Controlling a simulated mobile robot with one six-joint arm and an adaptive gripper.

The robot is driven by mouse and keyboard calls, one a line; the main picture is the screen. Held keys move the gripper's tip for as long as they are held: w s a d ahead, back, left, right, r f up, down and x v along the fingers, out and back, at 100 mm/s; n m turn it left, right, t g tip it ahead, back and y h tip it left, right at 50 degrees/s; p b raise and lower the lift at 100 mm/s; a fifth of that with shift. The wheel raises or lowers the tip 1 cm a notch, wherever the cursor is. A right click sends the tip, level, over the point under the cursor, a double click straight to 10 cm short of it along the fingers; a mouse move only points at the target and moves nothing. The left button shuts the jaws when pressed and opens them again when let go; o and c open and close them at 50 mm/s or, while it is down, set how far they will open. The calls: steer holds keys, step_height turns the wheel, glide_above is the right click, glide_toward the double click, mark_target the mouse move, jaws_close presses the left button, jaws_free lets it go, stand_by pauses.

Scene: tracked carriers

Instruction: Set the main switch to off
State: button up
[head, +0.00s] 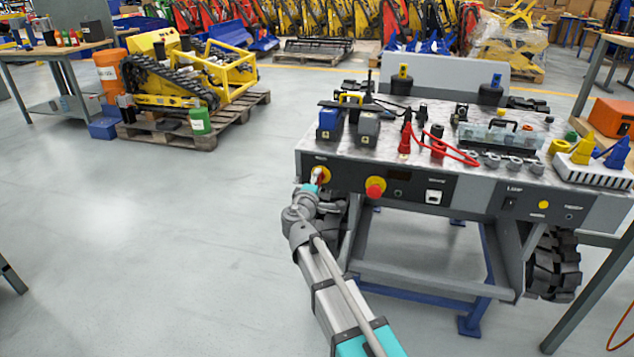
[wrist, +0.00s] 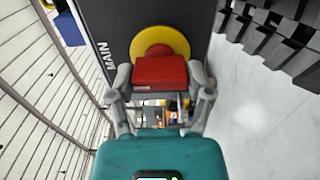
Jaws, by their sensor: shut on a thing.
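The main switch is a red handle (wrist: 160,72) on a round yellow plate (wrist: 160,43), beside the word MAIN on a dark panel in the wrist view. My gripper (wrist: 160,82) is shut on the red handle, one finger on each side of it. In the head view my gripper (head: 314,184) is at the left end of the carrier's front panel, and the yellow plate (head: 323,173) shows partly behind it. Most of the handle is hidden there.
A red and yellow stop button (head: 375,188) sits on the same panel to the right. The carrier's top (head: 390,150) bears batteries, red cables and tools. A black track (head: 335,215) lies behind my wrist. Open floor (head: 170,230) is to the left.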

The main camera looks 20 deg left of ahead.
steer(key=shift+a, duration=0.1)
steer(key=o, duration=1.1)
steer(key=shift+o, duration=0.2)
steer(key=s, duration=1.2)
